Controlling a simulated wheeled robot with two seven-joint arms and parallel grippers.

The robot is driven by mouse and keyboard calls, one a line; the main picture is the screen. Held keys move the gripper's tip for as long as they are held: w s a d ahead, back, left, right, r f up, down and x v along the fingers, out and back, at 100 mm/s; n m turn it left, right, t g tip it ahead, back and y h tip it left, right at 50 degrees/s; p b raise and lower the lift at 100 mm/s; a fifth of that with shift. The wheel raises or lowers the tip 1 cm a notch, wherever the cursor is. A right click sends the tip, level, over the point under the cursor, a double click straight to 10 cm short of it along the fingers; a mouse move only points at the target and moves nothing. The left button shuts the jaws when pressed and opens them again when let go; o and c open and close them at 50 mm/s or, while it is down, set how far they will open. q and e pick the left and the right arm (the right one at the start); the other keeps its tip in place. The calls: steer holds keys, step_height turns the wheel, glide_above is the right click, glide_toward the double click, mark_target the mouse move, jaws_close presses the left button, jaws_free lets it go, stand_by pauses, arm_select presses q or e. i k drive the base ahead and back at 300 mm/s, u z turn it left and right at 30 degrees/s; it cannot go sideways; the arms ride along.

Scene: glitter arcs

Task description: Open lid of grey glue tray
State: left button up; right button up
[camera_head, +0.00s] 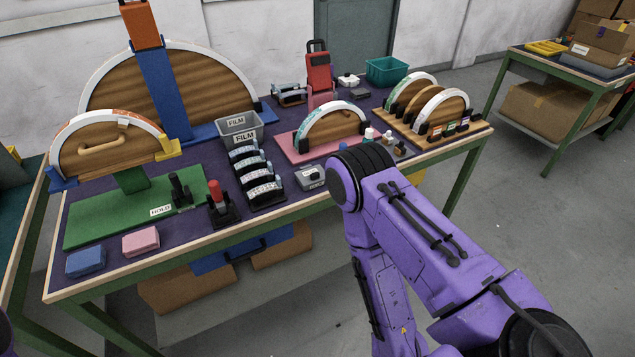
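A small grey box (311,178) with a dark mark on its top sits near the front edge of the table, right of the black rack. It looks like the grey glue tray, and its top appears closed, though it is too small to be sure. My purple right arm comes in from the right, and its dark joint is close to the right of the box in the picture. The forearm hangs down in front of the table, and its gripper is out of the frame. My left gripper is also out of view.
A grey FILM bin (239,128) stands behind the black rack (259,180). A pink board with a wooden arc (332,126) is behind the box. A red-topped stamp (217,198), a pink block (141,241) and a blue block (86,262) lie to the left.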

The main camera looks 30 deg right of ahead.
mark_target(315, 173)
steer(key=u, duration=0.05)
steer(key=k, duration=0.3)
steer(key=z, duration=0.75)
